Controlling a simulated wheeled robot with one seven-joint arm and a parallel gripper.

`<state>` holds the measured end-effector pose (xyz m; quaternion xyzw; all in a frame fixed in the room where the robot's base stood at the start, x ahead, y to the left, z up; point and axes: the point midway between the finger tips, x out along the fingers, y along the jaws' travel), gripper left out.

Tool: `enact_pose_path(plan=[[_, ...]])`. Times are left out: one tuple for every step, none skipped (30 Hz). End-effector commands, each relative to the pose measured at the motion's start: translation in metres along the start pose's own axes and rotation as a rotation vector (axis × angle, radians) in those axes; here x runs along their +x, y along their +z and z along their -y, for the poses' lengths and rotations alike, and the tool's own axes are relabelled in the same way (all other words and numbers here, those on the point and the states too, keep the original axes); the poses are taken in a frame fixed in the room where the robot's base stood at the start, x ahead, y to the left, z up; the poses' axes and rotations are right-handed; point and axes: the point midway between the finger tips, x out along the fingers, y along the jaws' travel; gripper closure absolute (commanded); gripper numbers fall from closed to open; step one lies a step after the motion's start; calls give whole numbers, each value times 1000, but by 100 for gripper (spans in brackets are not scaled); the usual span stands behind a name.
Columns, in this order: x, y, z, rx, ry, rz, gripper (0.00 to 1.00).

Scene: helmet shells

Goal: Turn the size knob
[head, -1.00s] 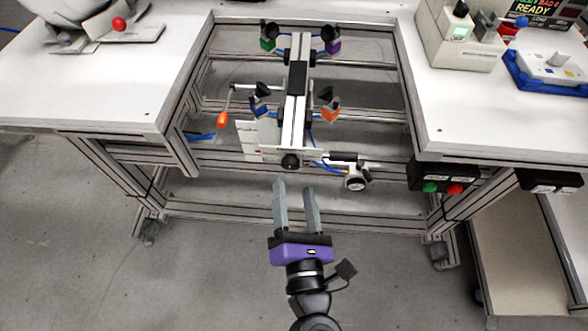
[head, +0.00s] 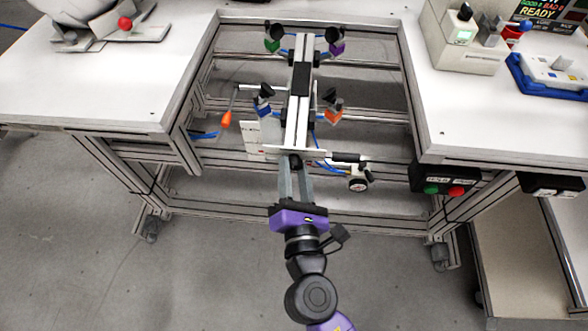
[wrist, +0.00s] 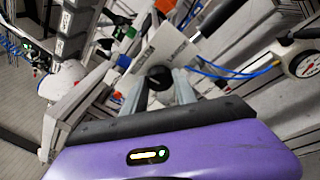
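The size knob (head: 295,161) is a small round black knob at the near end of the pale central rail (head: 301,110). In the wrist view the dark knob (wrist: 159,77) sits between my fingertips, with one finger at each side. My gripper (head: 295,170) reaches it from the front, its two grey fingers drawn in close. The fingers seem to be shut on the knob and partly hide it in the head view. Its turn angle cannot be read.
Coloured clamps, such as the orange one (head: 333,110) and blue one (head: 264,106), flank the rail. A round gauge (head: 358,184) with a dark handle is right of the knob. White tabletops (head: 95,95) stand on both sides; a button box (head: 444,181) hangs at right.

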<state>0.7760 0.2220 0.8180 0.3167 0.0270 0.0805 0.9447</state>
Motion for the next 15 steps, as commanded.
enact_pose_path(plan=[[0,0,0,0,0,0,100],[0,0,0,0,0,0,100],[0,0,0,0,0,0,100],[0,0,0,1,0,0,100],[0,0,0,2,0,0,100],[0,0,1,5,1,0,100],[0,-1,1,9,2,0,100],[0,-1,1,13,4,0,100],[0,-1,1,21,7,0,100],[0,-1,2,29,9,0,100],[0,-2,2,37,12,1,100],[0,-2,3,52,16,1,100],[0,-2,3,65,21,1,100],[0,-3,4,79,26,1,100],[0,-3,4,100,34,1,100]])
